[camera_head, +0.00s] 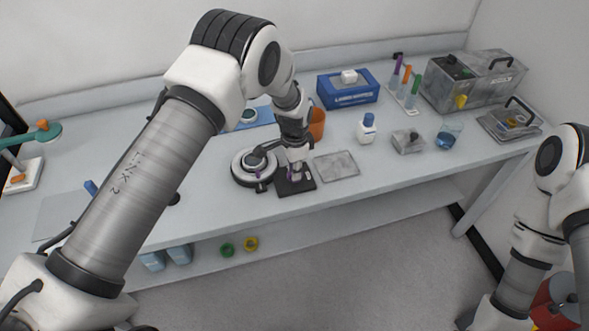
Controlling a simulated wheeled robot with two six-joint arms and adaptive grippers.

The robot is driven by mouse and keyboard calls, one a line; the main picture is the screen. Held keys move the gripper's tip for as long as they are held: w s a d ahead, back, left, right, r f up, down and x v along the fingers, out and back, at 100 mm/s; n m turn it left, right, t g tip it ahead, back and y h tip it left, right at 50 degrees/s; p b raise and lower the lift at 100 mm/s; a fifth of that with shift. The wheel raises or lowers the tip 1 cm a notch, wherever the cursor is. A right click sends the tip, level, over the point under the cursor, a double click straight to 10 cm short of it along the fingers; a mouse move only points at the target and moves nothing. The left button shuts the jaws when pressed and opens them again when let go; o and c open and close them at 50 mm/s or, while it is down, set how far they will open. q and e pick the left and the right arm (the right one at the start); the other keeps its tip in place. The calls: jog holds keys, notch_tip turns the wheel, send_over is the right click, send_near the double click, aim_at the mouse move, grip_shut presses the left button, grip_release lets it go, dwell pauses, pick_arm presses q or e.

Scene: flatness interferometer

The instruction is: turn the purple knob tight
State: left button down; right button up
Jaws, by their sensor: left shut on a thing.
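My left gripper (297,167) reaches down over a small black base (304,184) on the bench. It is shut on what looks like the purple knob, and its fingers hide most of it. I cannot tell how tight the knob is. My right arm is at the right edge, and its gripper is out of view.
A grey plate (337,166) lies right of the black base. Behind stand an orange cup (317,124), a white bottle with blue cap (366,129), a blue wipes box (348,91) and a tube rack (404,97). A glass beaker (447,136) and grey case (470,82) are farther right.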

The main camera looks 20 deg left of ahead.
dwell(0.5)
pick_arm(q)
jog(key=c, duration=1.1)
grip_release()
jog(key=shift+f, duration=0.1)
notch_tip(320, 180, up, 12)
jog(key=shift+w, duration=0.1)
